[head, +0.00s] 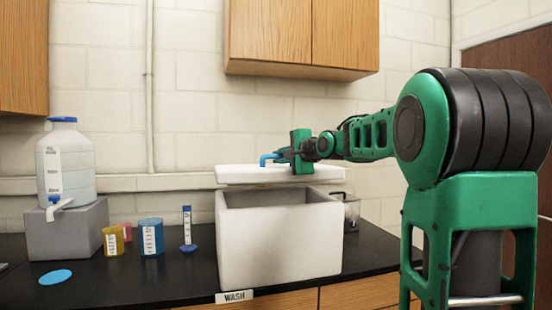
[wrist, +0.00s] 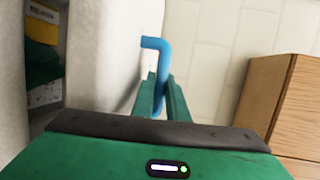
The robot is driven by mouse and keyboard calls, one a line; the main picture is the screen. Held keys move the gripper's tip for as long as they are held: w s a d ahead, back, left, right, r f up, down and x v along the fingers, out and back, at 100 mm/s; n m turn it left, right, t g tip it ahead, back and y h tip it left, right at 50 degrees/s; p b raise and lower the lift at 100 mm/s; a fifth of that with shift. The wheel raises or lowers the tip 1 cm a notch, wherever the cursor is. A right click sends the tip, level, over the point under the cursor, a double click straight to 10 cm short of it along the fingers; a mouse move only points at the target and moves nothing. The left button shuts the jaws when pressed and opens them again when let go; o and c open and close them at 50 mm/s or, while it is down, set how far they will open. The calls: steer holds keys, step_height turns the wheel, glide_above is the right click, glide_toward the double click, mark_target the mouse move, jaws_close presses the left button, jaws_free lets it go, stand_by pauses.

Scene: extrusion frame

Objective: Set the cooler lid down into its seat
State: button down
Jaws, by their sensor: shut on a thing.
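The white cooler lid (head: 240,175) hangs level just above the open white cooler box (head: 270,240). The lid has a blue handle (head: 268,158). My gripper (head: 280,156) is shut on this handle from the right side. In the wrist view the blue handle (wrist: 158,60) stands between the two green fingers (wrist: 162,100). The lid fills the left of the wrist view as a pale surface. The far rim of the box is partly hidden.
Left on the black bench (head: 140,285) are a water jug (head: 68,160) on a grey block, blue and yellow cups (head: 151,237) and a small blue-based cylinder (head: 187,230). Wooden cabinets (head: 300,35) hang above.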

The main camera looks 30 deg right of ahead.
steer(key=shift+s+d+f, duration=0.1)
steer(key=shift+f, duration=2.55)
steer(key=shift+f, duration=0.8)
steer(key=c, duration=1.7)
jaws_free()
steer(key=shift+o, duration=0.2)
steer(key=shift+f, duration=0.1)
steer(key=s+r, duration=0.2)
steer(key=s, duration=0.8)
steer(key=shift+s+r, duration=0.15)
steer(key=shift+s, duration=0.1)
